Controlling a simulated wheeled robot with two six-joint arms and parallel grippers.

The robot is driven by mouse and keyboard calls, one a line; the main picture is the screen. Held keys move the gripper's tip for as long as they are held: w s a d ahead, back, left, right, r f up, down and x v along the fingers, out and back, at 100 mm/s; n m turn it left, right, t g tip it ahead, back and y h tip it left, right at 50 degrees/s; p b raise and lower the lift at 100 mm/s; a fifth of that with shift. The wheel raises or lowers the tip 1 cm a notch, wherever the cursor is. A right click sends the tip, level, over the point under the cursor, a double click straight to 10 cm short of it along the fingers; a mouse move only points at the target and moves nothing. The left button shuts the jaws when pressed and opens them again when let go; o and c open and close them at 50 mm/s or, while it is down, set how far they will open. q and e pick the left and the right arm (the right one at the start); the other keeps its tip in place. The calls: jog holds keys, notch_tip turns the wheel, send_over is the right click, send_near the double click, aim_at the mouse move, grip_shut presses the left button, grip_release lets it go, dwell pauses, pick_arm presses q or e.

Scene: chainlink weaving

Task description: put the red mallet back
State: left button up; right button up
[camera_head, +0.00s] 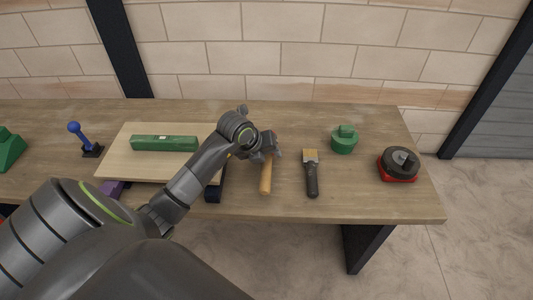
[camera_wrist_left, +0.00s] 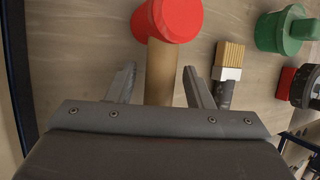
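The red mallet lies on the workbench. In the head view its wooden handle (camera_head: 265,180) points toward the front edge, and my left gripper hides its head. In the left wrist view the red mallet head (camera_wrist_left: 168,18) is at the top, with the tan handle (camera_wrist_left: 160,75) running down from it. My left gripper (camera_head: 272,150) is over the mallet near the head. Its two fingers (camera_wrist_left: 159,70) are open, one on each side of the handle, with gaps showing. I cannot tell the height of the fingers above the bench. My right gripper is not in view.
A brush (camera_head: 311,175) lies just right of the mallet. Farther right are a green round object (camera_head: 344,141) and a black and red object (camera_head: 399,164). To the left, a pale board (camera_head: 115,165) carries a green bar (camera_head: 163,143). A blue-knobbed lever (camera_head: 80,136) stands beyond it.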

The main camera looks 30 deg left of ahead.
pick_arm(q)
jog(key=shift+f, duration=0.15)
jog(key=v, duration=1.7)
jog(key=shift+s+a+b, duration=0.2)
jog(key=shift+s+b, duration=0.1)
jog(key=shift+s, duration=0.2)
